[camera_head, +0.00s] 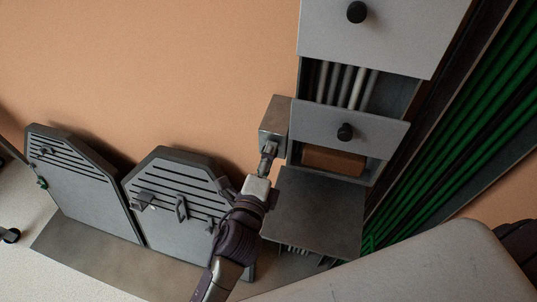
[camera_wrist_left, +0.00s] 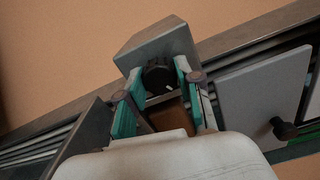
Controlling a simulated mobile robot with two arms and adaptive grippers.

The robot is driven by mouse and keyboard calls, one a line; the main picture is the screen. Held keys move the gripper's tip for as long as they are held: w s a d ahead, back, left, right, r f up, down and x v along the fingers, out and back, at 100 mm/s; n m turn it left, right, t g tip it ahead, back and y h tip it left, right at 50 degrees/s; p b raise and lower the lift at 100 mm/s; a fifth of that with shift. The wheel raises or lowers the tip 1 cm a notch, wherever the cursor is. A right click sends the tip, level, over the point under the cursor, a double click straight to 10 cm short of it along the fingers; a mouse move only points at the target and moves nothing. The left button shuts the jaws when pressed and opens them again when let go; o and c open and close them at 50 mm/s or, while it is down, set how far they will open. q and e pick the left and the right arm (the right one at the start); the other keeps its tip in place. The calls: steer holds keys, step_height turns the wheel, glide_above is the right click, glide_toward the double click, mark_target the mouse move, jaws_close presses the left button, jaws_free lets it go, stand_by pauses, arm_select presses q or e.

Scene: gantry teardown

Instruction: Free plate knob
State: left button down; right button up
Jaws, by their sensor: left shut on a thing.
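My left gripper (camera_head: 267,158) reaches up to the front of a small grey box (camera_head: 279,115) on the left side of the cabinet. In the left wrist view, the gripper (camera_wrist_left: 160,82) has its two teal-lined fingers on either side of a round dark knob (camera_wrist_left: 159,73) with a white mark. It is shut on this knob, which sits on the face of the grey box (camera_wrist_left: 160,42). In the head view the fingers hide the knob. My right gripper does not show.
The cabinet has pale plates with black knobs (camera_head: 345,132) (camera_head: 357,12). An open bay between them holds pale rods (camera_head: 345,85). A brown block (camera_head: 333,162) sits in a lower opening above a dark flat panel (camera_head: 318,212). Two slotted grey panels (camera_head: 82,190) (camera_head: 180,200) lean against the orange wall at left.

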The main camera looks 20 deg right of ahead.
arm_select(q)
steer(key=shift+n+p, duration=1)
steer(key=shift+n, duration=4.9)
steer(key=c, duration=0.8)
jaws_free()
steer(key=shift+o, duration=0.2)
steer(key=v, duration=1.2)
